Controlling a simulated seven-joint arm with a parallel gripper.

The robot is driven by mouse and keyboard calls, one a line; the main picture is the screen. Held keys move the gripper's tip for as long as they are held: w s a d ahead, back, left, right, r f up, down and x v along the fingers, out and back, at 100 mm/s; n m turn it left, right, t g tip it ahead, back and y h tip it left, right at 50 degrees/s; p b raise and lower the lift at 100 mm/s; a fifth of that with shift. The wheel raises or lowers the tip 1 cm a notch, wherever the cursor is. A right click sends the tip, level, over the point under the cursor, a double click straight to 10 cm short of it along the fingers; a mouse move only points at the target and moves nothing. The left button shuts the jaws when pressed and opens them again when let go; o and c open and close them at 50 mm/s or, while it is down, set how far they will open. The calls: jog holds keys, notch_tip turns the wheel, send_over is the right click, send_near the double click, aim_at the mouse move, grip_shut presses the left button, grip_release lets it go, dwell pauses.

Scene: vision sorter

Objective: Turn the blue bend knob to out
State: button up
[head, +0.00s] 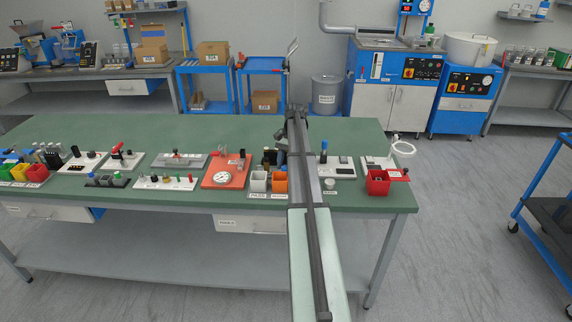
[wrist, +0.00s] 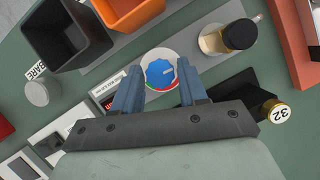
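In the wrist view a round blue knob (wrist: 160,73) with a small white mark sits on a pale round dial (wrist: 147,58) with red and green arcs at its lower edge. The white mark points roughly to the right of the picture. My gripper (wrist: 158,66) is open, with one blue-grey finger on each side of the knob's lower part. I see gaps beside the knob, and I cannot tell the height between fingertips and knob. In the head view my arm reaches over the green table (head: 120,135), and the knob cannot be made out there.
In the wrist view a dark bin (wrist: 45,35) and an orange bin (wrist: 132,10) stand at upper left. A grey round piece (wrist: 37,92) is at left.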

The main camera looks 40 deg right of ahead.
jog(key=shift+o, duration=1.4)
jog(key=shift+m, duration=0.4)
